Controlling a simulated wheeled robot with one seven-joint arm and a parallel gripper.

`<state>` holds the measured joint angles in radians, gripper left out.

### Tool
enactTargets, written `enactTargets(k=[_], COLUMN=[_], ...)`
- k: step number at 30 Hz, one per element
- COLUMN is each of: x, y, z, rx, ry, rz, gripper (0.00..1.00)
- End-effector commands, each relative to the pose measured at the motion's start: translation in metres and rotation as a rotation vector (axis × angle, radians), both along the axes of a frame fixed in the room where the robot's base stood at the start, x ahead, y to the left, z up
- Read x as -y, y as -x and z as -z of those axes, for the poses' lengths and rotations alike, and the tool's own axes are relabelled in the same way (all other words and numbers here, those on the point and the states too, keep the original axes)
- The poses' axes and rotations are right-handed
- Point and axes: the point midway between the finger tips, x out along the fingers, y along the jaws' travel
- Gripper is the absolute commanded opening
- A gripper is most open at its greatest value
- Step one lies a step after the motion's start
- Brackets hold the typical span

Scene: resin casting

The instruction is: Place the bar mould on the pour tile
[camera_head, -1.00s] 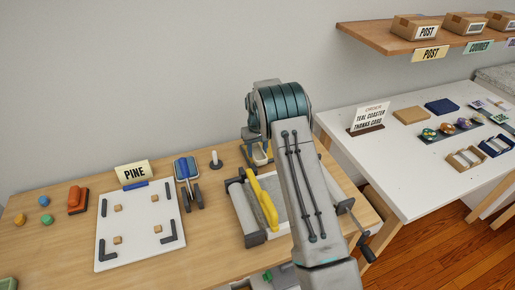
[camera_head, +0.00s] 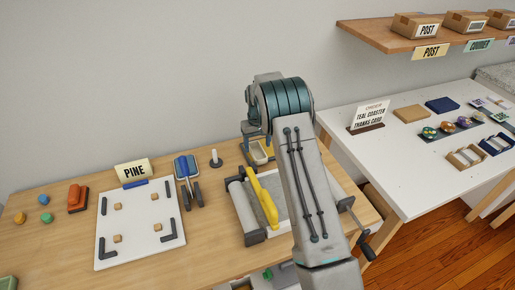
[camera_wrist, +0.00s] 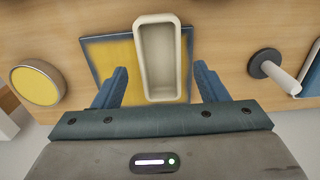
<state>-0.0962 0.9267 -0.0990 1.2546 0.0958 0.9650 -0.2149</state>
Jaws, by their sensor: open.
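The bar mould (camera_wrist: 160,62) is a cream, long, open trough. In the wrist view it stands over the right part of the pour tile (camera_wrist: 112,58), a yellow square with a blue-grey border. It appears to rest on the tile; its far end shows beyond the tile's far edge, and I cannot tell whether it overhangs. My gripper (camera_wrist: 160,70) is open, one finger on each side of the mould with a gap at both. In the head view the mould (camera_head: 261,152) shows small beneath my wrist, partly hidden with the tile.
A round yellow-topped pot (camera_wrist: 38,86) is left of the tile in the wrist view, and a peg-like thing (camera_wrist: 272,67) is right. In the head view a roller press (camera_head: 262,200) with a yellow bar stands in front. A white board (camera_head: 140,225) lies left.

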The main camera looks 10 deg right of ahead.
Motion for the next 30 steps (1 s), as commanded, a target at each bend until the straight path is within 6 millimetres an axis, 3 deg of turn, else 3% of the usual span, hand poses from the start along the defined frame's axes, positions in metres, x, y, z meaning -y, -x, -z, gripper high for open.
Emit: enactTargets(k=[9, 19, 23, 30], x=[0.000, 0.001, 0.005, 0.013], y=[-0.001, 0.005, 0.026, 0.099], z=[-0.068, -0.106, -0.134, -0.194], rx=[0.005, 0.007, 0.026, 0.079], ry=[-0.001, -0.001, -0.007, -0.023], rz=[0.000, 0.006, 0.025, 0.074], gripper=[0.67, 0.67, 0.67, 0.67])
